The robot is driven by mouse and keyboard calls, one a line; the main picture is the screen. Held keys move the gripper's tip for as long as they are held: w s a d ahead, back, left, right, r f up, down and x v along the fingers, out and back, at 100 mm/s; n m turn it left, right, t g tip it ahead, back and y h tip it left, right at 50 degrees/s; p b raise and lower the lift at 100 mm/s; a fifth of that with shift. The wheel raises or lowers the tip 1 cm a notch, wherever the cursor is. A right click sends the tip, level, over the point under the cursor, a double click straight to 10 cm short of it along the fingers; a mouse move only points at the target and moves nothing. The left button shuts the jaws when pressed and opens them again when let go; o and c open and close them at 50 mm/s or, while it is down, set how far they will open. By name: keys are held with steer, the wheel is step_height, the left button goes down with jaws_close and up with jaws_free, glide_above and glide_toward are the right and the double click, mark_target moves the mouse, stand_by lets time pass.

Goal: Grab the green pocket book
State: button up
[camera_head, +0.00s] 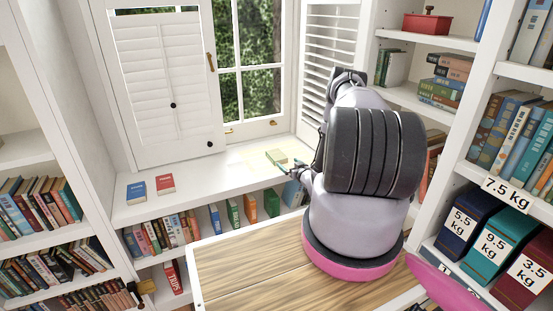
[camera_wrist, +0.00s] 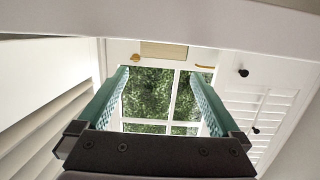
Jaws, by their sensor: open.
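Any contact between gripper and book cannot be made out.
Window shutters (camera_head: 160,88) stand behind. Shelves of books and labelled weight boxes (camera_head: 500,242) flank the right. A wooden surface (camera_head: 250,270) lies in front.

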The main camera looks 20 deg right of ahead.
mark_target(279, 157)
steer(key=shift+a+f, duration=0.1)
steer(key=shift+f, duration=0.3)
steer(key=w, duration=0.3)
steer(key=w+f, duration=0.1)
steer(key=w, duration=0.6)
steer(key=shift+a+f, duration=0.25)
steer(key=shift+f, duration=0.1)
steer(key=c, duration=1.1)
